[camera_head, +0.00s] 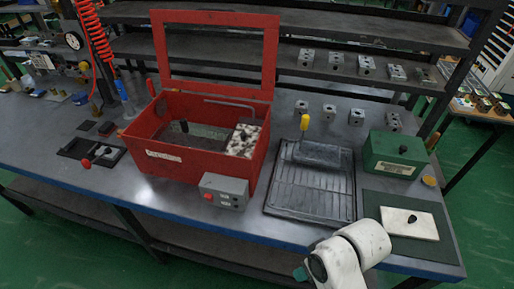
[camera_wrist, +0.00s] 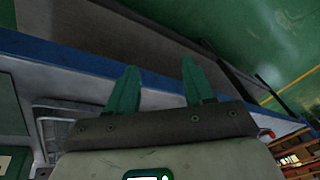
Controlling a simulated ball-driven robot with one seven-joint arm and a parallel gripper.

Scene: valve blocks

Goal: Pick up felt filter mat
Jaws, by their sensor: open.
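Two pale pads could be the felt filter mat, and I cannot tell which is meant. One is a white pad (camera_head: 408,223) with a small dark knob, flat on a dark green sheet (camera_head: 446,245) at the bench's right end. The other is a white pad with dark blotches (camera_head: 243,141) at the right end of the open red washer box (camera_head: 182,159). My gripper (camera_wrist: 160,84) shows two green fingers spread apart with nothing between them. The wrist view shows neither pad. In the head view my white arm is at the lower right, in front of the bench edge and apart from both pads.
A grey control box (camera_head: 223,191) fronts the washer, whose red lid frame (camera_head: 215,88) stands raised. Several metal valve blocks (camera_head: 357,116) sit behind. The bench's blue edge (camera_wrist: 60,55) crosses the wrist view.

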